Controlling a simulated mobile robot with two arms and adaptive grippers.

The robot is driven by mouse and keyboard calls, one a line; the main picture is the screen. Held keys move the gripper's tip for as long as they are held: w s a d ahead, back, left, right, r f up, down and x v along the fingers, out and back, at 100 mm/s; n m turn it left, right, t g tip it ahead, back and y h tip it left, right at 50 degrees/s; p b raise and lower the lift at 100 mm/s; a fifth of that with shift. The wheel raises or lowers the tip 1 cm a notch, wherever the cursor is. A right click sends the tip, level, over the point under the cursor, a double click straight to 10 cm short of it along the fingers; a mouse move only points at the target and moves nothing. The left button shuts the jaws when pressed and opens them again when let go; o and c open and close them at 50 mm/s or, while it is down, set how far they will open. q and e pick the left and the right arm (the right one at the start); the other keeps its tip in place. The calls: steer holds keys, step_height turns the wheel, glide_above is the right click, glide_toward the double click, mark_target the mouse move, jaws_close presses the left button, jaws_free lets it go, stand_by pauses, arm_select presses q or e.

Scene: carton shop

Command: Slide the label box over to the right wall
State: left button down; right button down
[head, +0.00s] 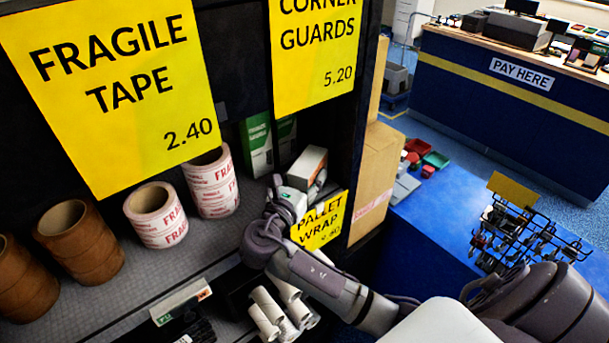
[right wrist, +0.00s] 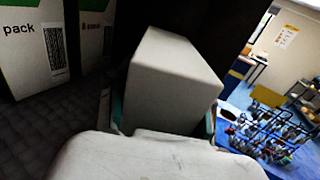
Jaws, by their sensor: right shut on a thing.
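A small pale box (head: 308,165), which I take to be the label box, stands on the dark shelf near its right wall (head: 341,125). My right gripper (head: 304,187) is at the near side of this box, shut on it. In the right wrist view the box (right wrist: 173,80) fills the middle, plain and pale, with the gripper's fingers partly hidden around its lower part. The dark wall (right wrist: 226,35) rises just right of it there; I cannot tell whether they touch. My left gripper is not in view.
Green-and-white boxes (head: 257,145) stand behind and left of the held box. Tape rolls (head: 156,214) stand further left. A yellow price card (head: 320,222) hangs at the shelf front, with white rolls (head: 268,310) below. A blue counter (head: 440,215) lies right.

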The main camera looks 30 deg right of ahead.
steer(key=shift+w, duration=0.1)
steer(key=c, duration=0.9)
jaws_free()
steer(key=shift+w, duration=0.15)
steer(key=o, duration=0.5)
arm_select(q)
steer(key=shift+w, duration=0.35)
arm_select(e)
steer(key=shift+o, duration=0.2)
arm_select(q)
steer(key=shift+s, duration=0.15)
arm_select(e)
steer(key=v, duration=1.2)
steer(key=shift+f, duration=0.1)
